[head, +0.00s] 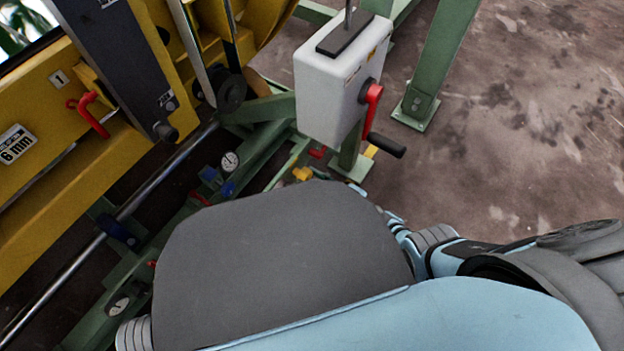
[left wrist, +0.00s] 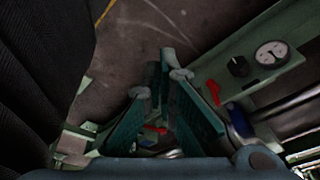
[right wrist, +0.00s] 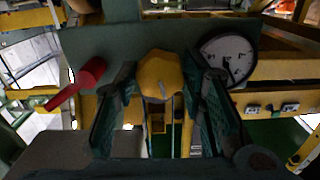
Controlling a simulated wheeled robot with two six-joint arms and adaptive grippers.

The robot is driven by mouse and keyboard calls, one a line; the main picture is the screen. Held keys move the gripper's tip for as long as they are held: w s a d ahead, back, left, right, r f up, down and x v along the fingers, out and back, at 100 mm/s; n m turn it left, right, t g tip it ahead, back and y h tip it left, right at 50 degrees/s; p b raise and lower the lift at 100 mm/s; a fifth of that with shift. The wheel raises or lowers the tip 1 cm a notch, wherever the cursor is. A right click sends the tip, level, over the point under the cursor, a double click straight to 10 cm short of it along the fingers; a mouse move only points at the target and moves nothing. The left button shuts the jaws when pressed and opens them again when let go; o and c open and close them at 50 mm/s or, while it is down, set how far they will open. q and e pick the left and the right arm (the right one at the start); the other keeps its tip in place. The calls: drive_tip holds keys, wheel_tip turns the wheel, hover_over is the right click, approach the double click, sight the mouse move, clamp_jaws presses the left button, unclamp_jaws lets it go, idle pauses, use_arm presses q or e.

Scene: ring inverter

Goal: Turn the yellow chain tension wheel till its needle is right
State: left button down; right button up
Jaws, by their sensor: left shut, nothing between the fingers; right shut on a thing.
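The yellow chain tension wheel (right wrist: 158,76) is between the fingers of my right gripper (right wrist: 160,105), which is shut on it in the right wrist view. A round white gauge (right wrist: 229,58) with a dark needle is right beside it on the green plate; the needle points roughly downward in this view, and its marks are too small to read. In the head view a small yellow part (head: 302,173) shows beyond my grey body, which hides the right gripper's fingers. My left gripper (left wrist: 160,100) is shut and empty in the left wrist view, near a green rail.
A red handle (right wrist: 78,84) sticks out left of the wheel. In the left wrist view a gauge (left wrist: 271,54), black knob (left wrist: 238,66) and red lever (left wrist: 213,92) sit on the rail. A grey box (head: 338,80) with a red crank (head: 371,105) stands ahead; open floor lies right.

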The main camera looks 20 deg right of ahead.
drive_tip(key=m, duration=0.4)
drive_tip(key=shift+s+f+m, duration=0.1)
drive_tip(key=shift+s+m, duration=0.05)
drive_tip(key=shift+m, duration=0.15)
drive_tip(key=m, duration=0.4)
drive_tip(key=shift+a, duration=0.1)
drive_tip(key=shift+m, duration=0.4)
drive_tip(key=o, duration=1.1)
drive_tip(key=shift+o, duration=0.2)
drive_tip(key=v, duration=1.2)
